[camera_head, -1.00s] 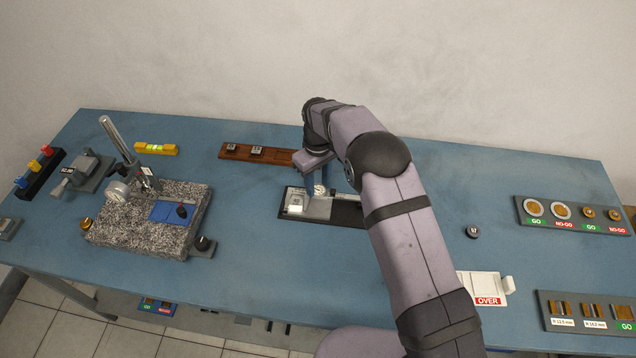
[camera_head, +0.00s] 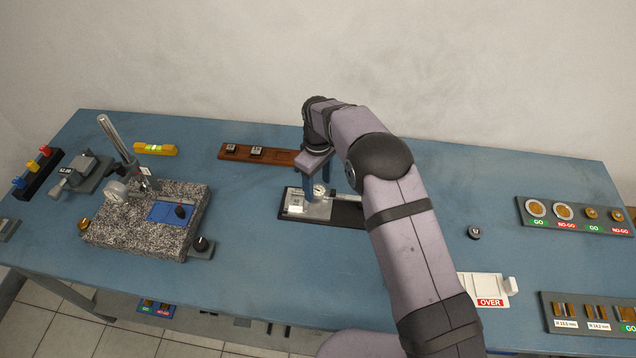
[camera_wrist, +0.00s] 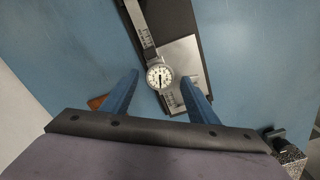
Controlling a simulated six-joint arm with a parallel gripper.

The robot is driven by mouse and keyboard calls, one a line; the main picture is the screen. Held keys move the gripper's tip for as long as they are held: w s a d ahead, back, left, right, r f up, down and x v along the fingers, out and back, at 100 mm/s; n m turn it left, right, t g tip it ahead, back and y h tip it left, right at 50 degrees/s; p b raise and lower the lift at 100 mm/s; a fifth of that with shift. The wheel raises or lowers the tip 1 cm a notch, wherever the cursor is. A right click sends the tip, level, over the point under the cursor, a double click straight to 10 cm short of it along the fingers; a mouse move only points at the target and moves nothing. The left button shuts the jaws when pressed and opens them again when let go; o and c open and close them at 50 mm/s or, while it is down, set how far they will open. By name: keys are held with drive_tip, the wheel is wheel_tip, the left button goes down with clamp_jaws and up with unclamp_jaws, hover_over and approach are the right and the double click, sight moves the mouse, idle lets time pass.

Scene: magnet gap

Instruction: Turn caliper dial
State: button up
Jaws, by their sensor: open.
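The caliper (camera_wrist: 143,24) lies on a dark tray (camera_wrist: 183,18) in the wrist view, with its round white dial (camera_wrist: 159,76) facing the camera. My gripper (camera_wrist: 153,78) is open, with one blue finger on each side of the dial in the wrist view. My gripper (camera_head: 318,183) is at the tray in the head view.
A brown wooden block rack (camera_head: 235,154) lies just behind the tray. A granite plate (camera_head: 120,225) with a dial stand is at the left. A small dark knob (camera_head: 474,232) and a white OVER tray (camera_head: 478,284) are at the right.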

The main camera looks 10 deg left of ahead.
sight(319, 190)
wheel_tip(319, 190, up, 7)
drive_tip(key=shift+r+b, duration=0.1)
drive_tip(key=shift+b, duration=1.15)
drive_tip(key=shift+r, duration=0.1)
drive_tip(key=s+d+r+m, duration=0.3)
drive_tip(key=s+d+m, duration=0.45)
drive_tip(key=d, duration=0.65)
drive_tip(key=s+d+f+m, duration=0.1)
drive_tip(key=s+d, duration=0.4)
drive_tip(key=s, duration=0.5)
drive_tip(key=s+d+f+m, duration=0.1)
drive_tip(key=s+d+m, duration=0.2)
drive_tip(key=s, duration=0.7)
drive_tip(key=shift+s+d+f+m, duration=0.2)
drive_tip(key=shift+d+f+m, duration=0.15)
drive_tip(key=shift+d, duration=0.6)
